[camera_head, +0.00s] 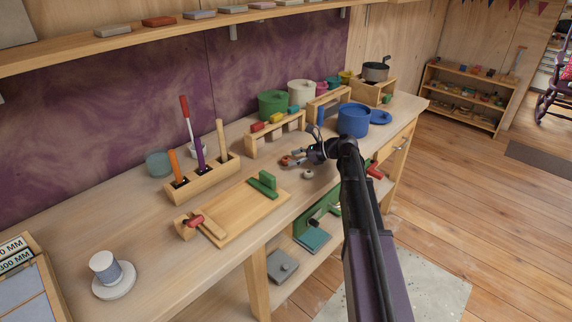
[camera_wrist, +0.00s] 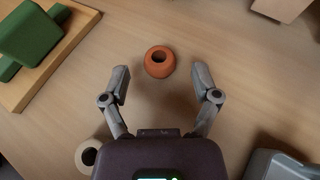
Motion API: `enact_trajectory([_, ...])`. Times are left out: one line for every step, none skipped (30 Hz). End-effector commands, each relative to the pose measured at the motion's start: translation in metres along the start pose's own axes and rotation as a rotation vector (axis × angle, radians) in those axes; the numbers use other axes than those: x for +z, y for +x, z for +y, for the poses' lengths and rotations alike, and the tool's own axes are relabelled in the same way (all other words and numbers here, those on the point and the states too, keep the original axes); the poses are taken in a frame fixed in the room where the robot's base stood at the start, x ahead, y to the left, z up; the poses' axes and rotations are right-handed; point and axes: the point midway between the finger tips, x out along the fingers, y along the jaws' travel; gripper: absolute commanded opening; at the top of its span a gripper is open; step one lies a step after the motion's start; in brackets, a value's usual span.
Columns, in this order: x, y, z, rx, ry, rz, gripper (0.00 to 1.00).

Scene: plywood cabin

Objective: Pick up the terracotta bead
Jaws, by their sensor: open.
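The terracotta bead (camera_wrist: 159,62) is a round orange-brown ring with a dark hole, lying on the wooden bench top. In the wrist view it sits ahead of my gripper (camera_wrist: 160,78), roughly centred between the two grey fingertips and slightly beyond them. The fingers are spread open with nothing between them touching the bead. In the head view the bead (camera_head: 286,160) shows as a small orange spot beside my gripper (camera_head: 297,156), which is low over the bench.
A pale bead (camera_wrist: 88,155) lies to the left of my gripper; it also shows in the head view (camera_head: 308,174). A wooden board with a green block (camera_wrist: 35,38) is at left. A blue pot (camera_head: 354,120) and a wooden rack (camera_head: 275,134) stand behind. Bare bench surrounds the bead.

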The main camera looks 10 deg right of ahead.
Motion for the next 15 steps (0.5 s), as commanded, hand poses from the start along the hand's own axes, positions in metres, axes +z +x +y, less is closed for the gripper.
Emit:
enact_trajectory([-0.003,0.009,0.0,0.001,-0.001,0.0,0.79])
enact_trajectory([-0.002,0.012,0.0,0.001,-0.001,0.0,0.79])
enact_trajectory([-0.002,0.016,0.0,0.001,-0.001,0.0,0.79])
enact_trajectory([-0.002,0.018,0.0,0.001,0.0,0.0,0.79])
enact_trajectory([-0.002,0.02,0.0,0.001,0.0,0.0,0.79])
enact_trajectory([-0.002,0.022,0.0,0.001,0.0,0.0,0.79])
enact_trajectory([-0.001,0.024,0.0,0.0,0.001,0.0,0.79])
enact_trajectory([-0.001,0.025,0.0,0.0,0.001,0.0,0.79])
enact_trajectory([-0.001,0.025,0.0,0.0,0.001,0.0,0.79])
enact_trajectory([-0.001,0.025,0.0,0.0,0.001,0.0,0.79])
enact_trajectory([0.0,0.025,0.0,0.0,0.001,0.0,0.79])
enact_trajectory([0.0,0.025,0.0,0.0,0.001,0.0,0.79])
enact_trajectory([0.0,0.025,0.0,0.0,0.001,0.0,0.79])
enact_trajectory([0.0,0.025,0.0,0.0,0.001,0.0,0.79])
enact_trajectory([0.0,0.025,0.0,0.0,0.001,0.0,0.79])
